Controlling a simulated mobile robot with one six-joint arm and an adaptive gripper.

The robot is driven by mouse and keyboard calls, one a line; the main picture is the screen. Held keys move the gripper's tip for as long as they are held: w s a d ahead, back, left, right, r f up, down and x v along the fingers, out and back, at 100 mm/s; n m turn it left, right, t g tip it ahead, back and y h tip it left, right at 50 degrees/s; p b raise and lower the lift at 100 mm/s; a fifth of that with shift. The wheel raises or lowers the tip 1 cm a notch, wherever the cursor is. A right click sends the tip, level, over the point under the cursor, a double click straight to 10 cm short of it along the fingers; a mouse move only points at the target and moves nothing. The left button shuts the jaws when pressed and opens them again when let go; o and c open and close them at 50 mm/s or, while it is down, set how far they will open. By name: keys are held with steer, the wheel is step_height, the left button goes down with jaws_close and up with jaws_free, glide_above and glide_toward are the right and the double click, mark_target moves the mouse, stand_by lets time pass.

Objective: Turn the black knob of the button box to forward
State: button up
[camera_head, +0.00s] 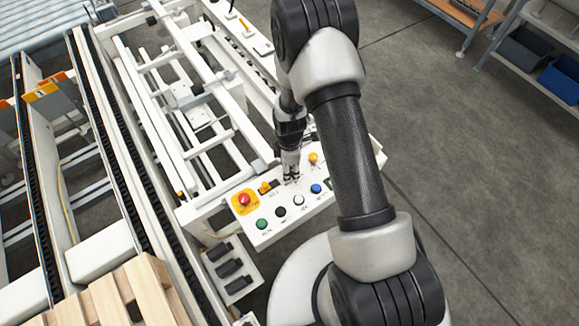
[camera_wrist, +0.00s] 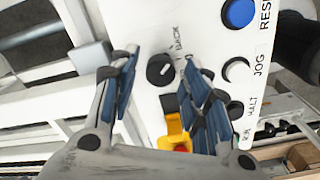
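The black knob (camera_wrist: 160,71) is a round dial on the white button box, with a small pale mark on its face. The printed word BACK is beside it. My gripper (camera_wrist: 161,58) is open, with one finger left of the knob and one right of it in the wrist view. I cannot tell whether either finger touches it. In the head view my gripper (camera_head: 290,177) points down over the button box (camera_head: 258,239), and the knob is hidden there behind the fingers.
The box also bears a red emergency stop (camera_head: 244,199), a green button (camera_head: 261,224), a black button (camera_head: 281,212), a white button (camera_head: 299,200) and a blue button (camera_head: 316,188). Yellow switches (camera_head: 265,187) are close to my gripper. Conveyor frames stand at the left.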

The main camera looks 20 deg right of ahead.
steer(key=c, duration=0.9)
steer(key=shift+m, duration=0.3)
steer(key=m+b, duration=0.1)
steer(key=m, duration=0.2)
steer(key=shift+m, duration=0.3)
steer(key=m, duration=0.4)
steer(key=shift+m+b, duration=0.3)
steer(key=m, duration=0.4)
steer(key=shift+w+d+b, duration=0.1)
steer(key=shift+b, duration=0.2)
steer(key=shift+m, duration=2.5)
